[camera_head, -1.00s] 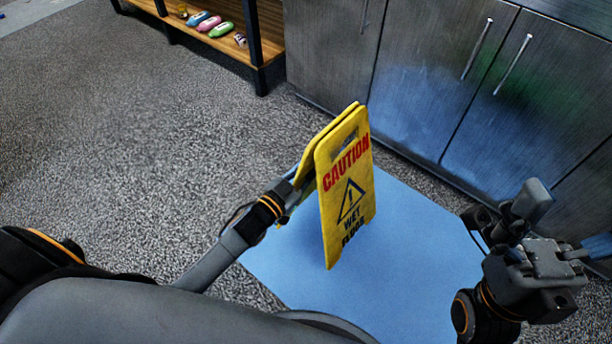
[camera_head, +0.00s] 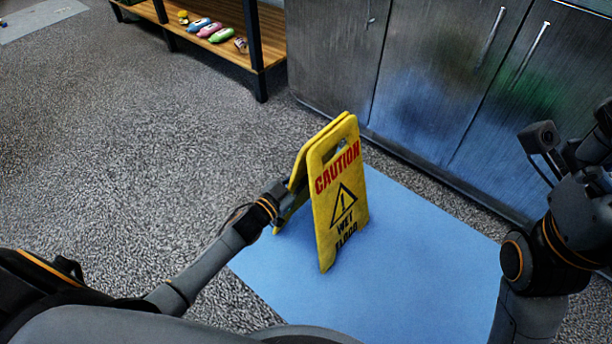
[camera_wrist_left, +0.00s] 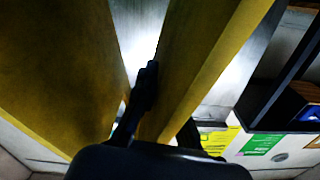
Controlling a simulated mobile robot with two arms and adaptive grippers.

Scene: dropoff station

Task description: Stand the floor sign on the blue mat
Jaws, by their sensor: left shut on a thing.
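The yellow floor sign (camera_head: 340,215) with "CAUTION WET FLOOR" on its front is upright over the blue mat (camera_head: 430,255), its two panels spread apart at the bottom. Its lower edges appear at the mat's surface, but I cannot tell whether every foot touches. My left gripper (camera_head: 281,194) is shut on the sign's rear panel from the left. In the left wrist view a dark finger (camera_wrist_left: 146,88) shows between the two yellow panels (camera_wrist_left: 205,60) of the sign. My right gripper (camera_head: 570,150) is at the right edge, apart from the sign; its fingertips are not clear.
Grey metal cabinets (camera_head: 430,90) stand behind the mat. A wooden shelf (camera_head: 235,50) with several coloured bottles is at the upper left. The carpet (camera_head: 140,150) on the left is clear, and the mat is bare to the right of the sign.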

